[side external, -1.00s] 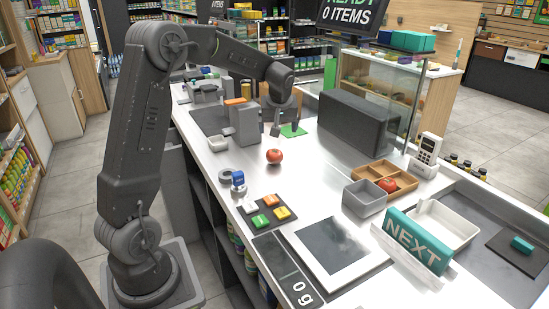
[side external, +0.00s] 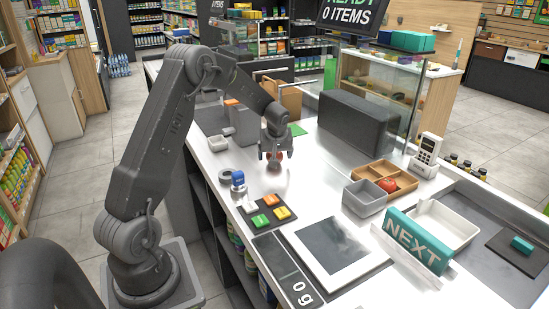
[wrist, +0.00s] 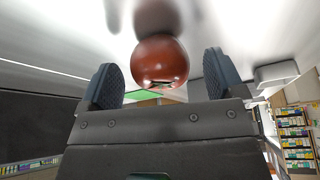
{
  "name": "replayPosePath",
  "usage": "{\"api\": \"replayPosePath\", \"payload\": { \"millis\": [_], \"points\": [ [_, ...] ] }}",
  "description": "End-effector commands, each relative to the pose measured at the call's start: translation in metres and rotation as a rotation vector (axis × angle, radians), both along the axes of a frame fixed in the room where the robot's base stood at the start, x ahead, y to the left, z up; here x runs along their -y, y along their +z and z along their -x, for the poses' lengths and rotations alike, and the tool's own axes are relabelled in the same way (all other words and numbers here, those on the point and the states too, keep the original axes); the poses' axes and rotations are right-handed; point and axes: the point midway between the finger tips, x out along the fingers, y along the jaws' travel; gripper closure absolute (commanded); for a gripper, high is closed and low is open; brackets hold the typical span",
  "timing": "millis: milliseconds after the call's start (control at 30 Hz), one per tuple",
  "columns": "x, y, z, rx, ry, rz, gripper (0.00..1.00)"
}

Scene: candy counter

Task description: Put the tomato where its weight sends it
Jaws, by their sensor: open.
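A red tomato (wrist: 160,60) lies on the white counter. In the wrist view it shows between the two dark fingers of my gripper (wrist: 163,80), with a gap on each side. In the side view my gripper (side external: 273,157) points down over the tomato, and its fingers mostly hide it. The gripper is open. A second tomato (side external: 387,185) sits in a divided wooden tray (side external: 413,181). A weighing scale (side external: 306,228) with a bare plate stands nearer the front, and its display (side external: 302,289) reads 0 g.
A grey bin (side external: 364,201) stands beside the wooden tray. A white tray (side external: 462,237) lies behind the teal NEXT sign (side external: 418,241). A pad with colored buttons (side external: 268,214) and a small blue-topped item (side external: 238,180) are left of the scale. A dark box (side external: 356,122) stands behind.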

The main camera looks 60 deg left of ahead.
Motion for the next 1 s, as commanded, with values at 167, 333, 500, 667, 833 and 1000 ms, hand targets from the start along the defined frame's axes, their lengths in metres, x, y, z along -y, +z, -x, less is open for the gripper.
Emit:
{"api": "replayPosePath", "payload": {
  "millis": [167,333,500,667,833,1000],
  "points": [
    [-0.0066,-0.0151,-0.0027,0.0,0.001,0.0,0.12],
    [-0.007,-0.0158,-0.0031,0.002,0.001,0.0,0.12],
    [-0.0068,-0.0156,-0.003,0.002,0.001,0.0,0.22],
    [-0.0067,-0.0156,-0.003,0.001,0.0,-0.001,0.38],
    [-0.0066,-0.0155,-0.003,0.001,0.0,-0.001,0.54],
    [-0.0067,-0.0152,-0.0032,0.001,0.0,-0.001,0.7]
  ]
}}
